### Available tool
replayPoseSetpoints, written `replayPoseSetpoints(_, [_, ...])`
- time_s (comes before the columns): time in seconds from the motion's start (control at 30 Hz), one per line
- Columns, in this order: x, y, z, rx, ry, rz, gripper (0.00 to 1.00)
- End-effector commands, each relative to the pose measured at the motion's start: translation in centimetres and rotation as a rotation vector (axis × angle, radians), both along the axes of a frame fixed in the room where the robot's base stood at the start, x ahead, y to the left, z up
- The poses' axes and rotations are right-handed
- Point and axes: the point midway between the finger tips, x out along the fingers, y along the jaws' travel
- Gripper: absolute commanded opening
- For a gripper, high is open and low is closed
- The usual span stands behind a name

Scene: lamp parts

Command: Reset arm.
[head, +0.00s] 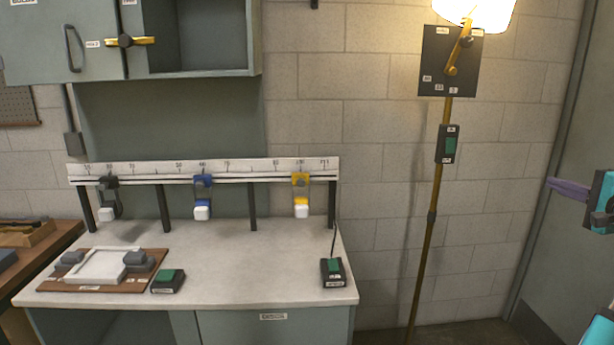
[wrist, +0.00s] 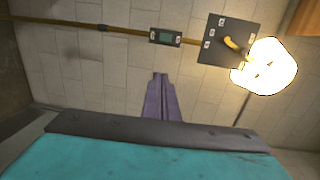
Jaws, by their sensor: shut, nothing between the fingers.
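My gripper (head: 552,184) has purple fingers and shows at the right edge of the head view, beside my teal arm. It points left, and its fingers are shut with nothing between them. In the wrist view the fingers (wrist: 160,78) stand together at the middle, pointing up at the wall. The lit lamp shade (head: 478,12) is at the top of the head view, above a black panel (head: 436,83) with a brass lever (head: 456,57). The same panel (wrist: 215,52) and glowing shade (wrist: 268,70) show at the upper right of the wrist view. The gripper touches none of them.
A brass pole (head: 427,235) carries a green-faced box (head: 446,145). A workbench (head: 240,268) at left holds a ruled rail (head: 130,168) with sliders, a board (head: 62,284) and two green-topped boxes. A cabinet (head: 95,60) hangs above. The space around the gripper looks clear.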

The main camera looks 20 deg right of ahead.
Motion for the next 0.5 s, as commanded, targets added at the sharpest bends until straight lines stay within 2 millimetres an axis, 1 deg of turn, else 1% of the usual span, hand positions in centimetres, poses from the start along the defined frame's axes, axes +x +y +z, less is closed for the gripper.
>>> replayPoseSetpoints(0.17, [2.0, 0.9, -3.1, 0.01, 0.041, 0.025, 0.0])
replayPoseSetpoints(0.3, [3.9, 1.9, -6.3, 0.016, 0.086, 0.051, 0.0])
replayPoseSetpoints(0.37, [5.1, 2.6, -8.2, 0.019, 0.112, 0.068, 0.0])
replayPoseSetpoints(0.47, [7.2, 4.1, -11.9, 0.026, 0.164, 0.102, 0.0])
replayPoseSetpoints(0.5, [8.1, 4.9, -13.6, 0.027, 0.188, 0.118, 0.0])
